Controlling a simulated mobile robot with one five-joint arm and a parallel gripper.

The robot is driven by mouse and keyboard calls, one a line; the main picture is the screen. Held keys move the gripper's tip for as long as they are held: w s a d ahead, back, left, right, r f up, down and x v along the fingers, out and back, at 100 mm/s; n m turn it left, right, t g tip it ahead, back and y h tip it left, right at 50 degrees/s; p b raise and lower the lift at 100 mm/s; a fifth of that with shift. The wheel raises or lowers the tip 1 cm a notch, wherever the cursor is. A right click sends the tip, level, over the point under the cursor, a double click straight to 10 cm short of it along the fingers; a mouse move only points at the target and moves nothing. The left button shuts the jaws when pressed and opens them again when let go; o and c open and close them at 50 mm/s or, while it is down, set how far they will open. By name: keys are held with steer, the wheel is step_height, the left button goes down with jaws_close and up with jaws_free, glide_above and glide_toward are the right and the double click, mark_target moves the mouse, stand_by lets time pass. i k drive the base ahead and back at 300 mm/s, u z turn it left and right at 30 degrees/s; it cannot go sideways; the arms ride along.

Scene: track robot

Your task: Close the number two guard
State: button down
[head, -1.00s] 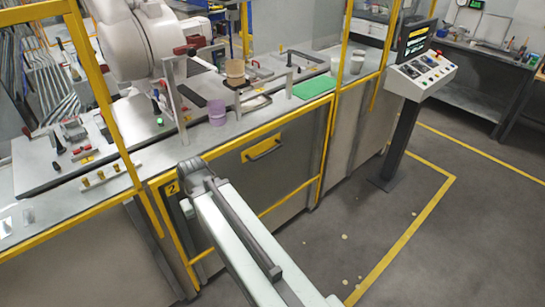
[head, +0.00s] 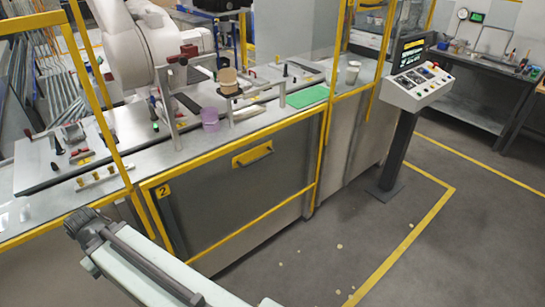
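The number two guard (head: 225,200) is a grey panel in a yellow frame on the bench front, with a yellow "2" label at its upper left. It sits low, its top edge about level with the bench top, and the space above it is open. Its yellow-backed handle (head: 252,155) is near the top middle, with nothing on it. My pale arm reaches in from the bottom and ends in a dark ribbed part left of and in front of the guard, apart from the handle. No gripper fingers show.
Yellow posts stand at both sides of the opening. A purple cup (head: 210,119), a green mat (head: 307,97) and a white robot arm (head: 140,45) are behind the guard. A control console (head: 420,85) stands to the right.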

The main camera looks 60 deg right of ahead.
mark_target(244, 159)
steer(key=z, duration=0.05)
steer(key=k, duration=1.05)
steer(key=z, duration=0.55)
steer(key=i, duration=1)
steer(key=u, duration=0.05)
